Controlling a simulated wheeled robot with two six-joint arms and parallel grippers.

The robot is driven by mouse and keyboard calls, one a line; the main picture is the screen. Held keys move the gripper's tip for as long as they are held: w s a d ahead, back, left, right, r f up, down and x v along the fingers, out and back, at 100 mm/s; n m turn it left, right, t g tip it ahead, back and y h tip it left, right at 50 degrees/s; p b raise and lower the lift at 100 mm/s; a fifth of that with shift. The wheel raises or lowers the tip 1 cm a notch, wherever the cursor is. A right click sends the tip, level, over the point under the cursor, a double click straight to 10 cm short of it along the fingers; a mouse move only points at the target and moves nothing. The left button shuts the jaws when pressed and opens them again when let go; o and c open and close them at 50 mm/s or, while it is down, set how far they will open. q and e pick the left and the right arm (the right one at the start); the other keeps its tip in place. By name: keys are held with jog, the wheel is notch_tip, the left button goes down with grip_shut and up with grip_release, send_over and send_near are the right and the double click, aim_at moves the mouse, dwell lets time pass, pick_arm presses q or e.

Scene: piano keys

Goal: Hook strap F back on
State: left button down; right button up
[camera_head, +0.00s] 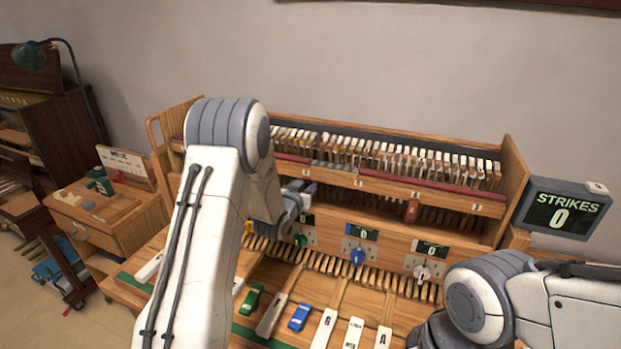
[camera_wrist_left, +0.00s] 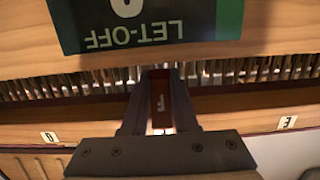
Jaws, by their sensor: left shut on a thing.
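My left gripper (camera_wrist_left: 160,105) is shut on a dark red tab (camera_wrist_left: 161,97), which shows between its fingers in the left wrist view. The tab's small white marking is too small to read. In the head view my left gripper (camera_head: 307,190) is at the front of the piano action, under the wooden rail (camera_head: 446,197), and my left arm partly hides it. Another red-brown tab (camera_head: 411,210) hangs below that rail, farther right. Whether the held tab touches anything is unclear. My right arm is at the lower right, its fingertips out of sight.
A LET-OFF panel (camera_wrist_left: 150,22) is close to the left gripper. Below the rail are green, blue (camera_head: 358,257) and white (camera_head: 422,272) knobs. Loose keys and blocks lie in front. A STRIKES display (camera_head: 561,209) reads 0. A side cabinet (camera_head: 108,222) stands at left.

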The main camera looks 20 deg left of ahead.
pick_arm(q)
jog(key=shift+s+f+g+p, duration=0.15)
jog(key=shift+s+g+p, duration=0.35)
jog(key=shift+g+p, duration=1.4)
jog(key=shift+s+f+g+p, duration=0.2)
jog(key=shift+s+g+p, duration=0.5)
jog(key=shift+p, duration=2.25)
jog(key=shift+s+f+g+p, duration=0.15)
jog(key=shift+s+g+p, duration=0.15)
jog(key=shift+g+p, duration=1.65)
jog(key=shift+t+p, duration=0.45)
jog(key=c, duration=0.7)
grip_release()
jog(key=shift+f, duration=0.1)
jog(key=shift+s, duration=0.1)
